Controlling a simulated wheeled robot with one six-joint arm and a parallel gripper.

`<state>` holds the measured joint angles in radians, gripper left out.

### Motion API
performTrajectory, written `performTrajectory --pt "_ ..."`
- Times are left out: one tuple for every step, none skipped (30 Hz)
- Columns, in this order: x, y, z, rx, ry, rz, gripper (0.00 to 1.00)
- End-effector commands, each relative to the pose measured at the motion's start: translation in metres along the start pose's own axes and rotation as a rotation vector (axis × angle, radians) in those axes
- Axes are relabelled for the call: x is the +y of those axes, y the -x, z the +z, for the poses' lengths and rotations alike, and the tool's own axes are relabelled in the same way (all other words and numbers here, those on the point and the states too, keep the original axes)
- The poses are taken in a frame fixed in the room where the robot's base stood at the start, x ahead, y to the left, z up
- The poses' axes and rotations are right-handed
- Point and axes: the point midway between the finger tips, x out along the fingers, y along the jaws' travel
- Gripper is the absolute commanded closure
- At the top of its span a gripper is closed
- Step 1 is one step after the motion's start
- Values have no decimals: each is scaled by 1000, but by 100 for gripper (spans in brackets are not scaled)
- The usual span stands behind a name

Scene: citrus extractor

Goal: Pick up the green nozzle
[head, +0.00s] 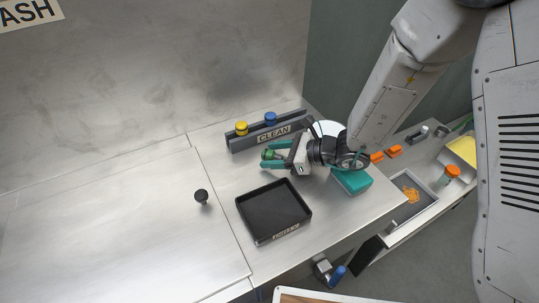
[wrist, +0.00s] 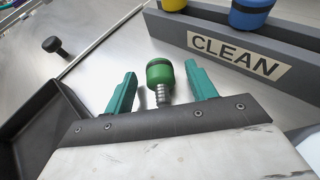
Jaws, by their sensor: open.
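The green nozzle (wrist: 160,74) has a green cap and a ridged metal stem, seen in the wrist view between my gripper's two teal fingers. My gripper (wrist: 160,88) is open, with a gap visible on each side of the nozzle. In the head view, my gripper (head: 268,160) reaches left over the steel counter, and the green nozzle (head: 268,154) shows between its fingertips. I cannot tell what the nozzle's stem rests on.
A grey rack labelled CLEAN (head: 272,134) holds a yellow nozzle (head: 241,128) and a blue nozzle (head: 270,118) just behind my gripper. A black tray (head: 273,208) lies in front. A black knob (head: 201,196) stands left. A teal block (head: 352,181) sits under my wrist.

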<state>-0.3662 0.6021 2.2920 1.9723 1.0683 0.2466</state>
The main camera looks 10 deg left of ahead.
Motion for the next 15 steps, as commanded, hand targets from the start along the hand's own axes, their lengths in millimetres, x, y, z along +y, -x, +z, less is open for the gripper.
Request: performTrajectory --pt "0 0 0 0 0 0 44" --pt "0 0 0 0 0 0 44" --pt "0 0 0 0 0 0 44" --pt "0 0 0 0 0 0 44" --pt "0 0 0 0 0 0 46" --pt "0 0 0 0 0 0 58" --pt "0 0 0 0 0 0 66" --pt "0 0 0 0 0 0 74" --pt "0 0 0 0 0 0 85" --pt "0 0 0 0 0 0 93" --pt "0 0 0 0 0 0 93" --pt "0 0 0 0 0 0 96" --pt "0 0 0 -1 0 0 97" --pt "0 0 0 -1 0 0 97" --pt "0 0 0 -1 0 0 97"
